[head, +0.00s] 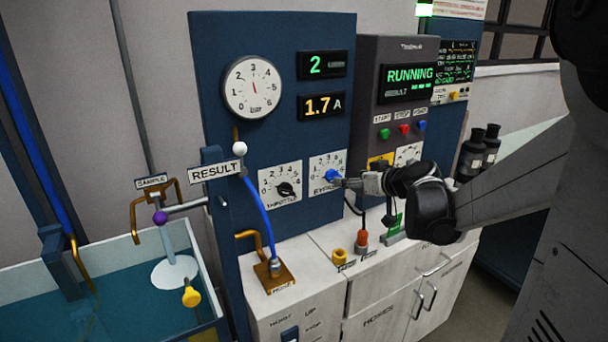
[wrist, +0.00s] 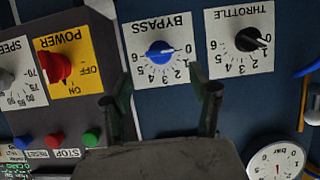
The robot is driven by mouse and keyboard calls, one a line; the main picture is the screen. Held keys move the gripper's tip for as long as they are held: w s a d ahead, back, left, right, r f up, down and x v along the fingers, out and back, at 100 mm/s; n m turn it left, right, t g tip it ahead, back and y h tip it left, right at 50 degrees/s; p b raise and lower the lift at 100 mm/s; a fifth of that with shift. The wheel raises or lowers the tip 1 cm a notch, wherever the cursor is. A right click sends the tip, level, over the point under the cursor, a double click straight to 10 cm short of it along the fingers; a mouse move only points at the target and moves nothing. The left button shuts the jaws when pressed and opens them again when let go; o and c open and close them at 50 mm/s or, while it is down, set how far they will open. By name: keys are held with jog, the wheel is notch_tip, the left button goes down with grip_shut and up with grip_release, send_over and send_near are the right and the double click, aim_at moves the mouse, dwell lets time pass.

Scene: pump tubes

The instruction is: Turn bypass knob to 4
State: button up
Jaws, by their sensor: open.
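The blue bypass knob (head: 331,176) sits on a white dial plate on the dark blue panel, labelled BYPASS. In the wrist view, which is upside down, the bypass knob (wrist: 159,52) shows whole, its white pointer line lying near the 0 mark. The 4 is on the printed scale around it. My gripper (head: 345,182) is just in front of the knob in the head view and partly overlaps its plate. In the wrist view my gripper (wrist: 165,88) has its two fingers spread wide, with nothing between them. I cannot tell contact with the knob.
The black throttle knob (head: 286,189) is left of the bypass plate. The red power knob (wrist: 57,67) is on its other side. A pressure gauge (head: 253,87), a blue hose (head: 259,212) and a RUNNING display (head: 409,76) are nearby. A water tank (head: 120,287) stands at left.

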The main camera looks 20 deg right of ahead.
aim_at(335, 176)
jog(key=x, duration=0.9)
jog(key=c, duration=1.2)
jog(key=shift+b, duration=0.3)
jog(key=shift+c, duration=0.2)
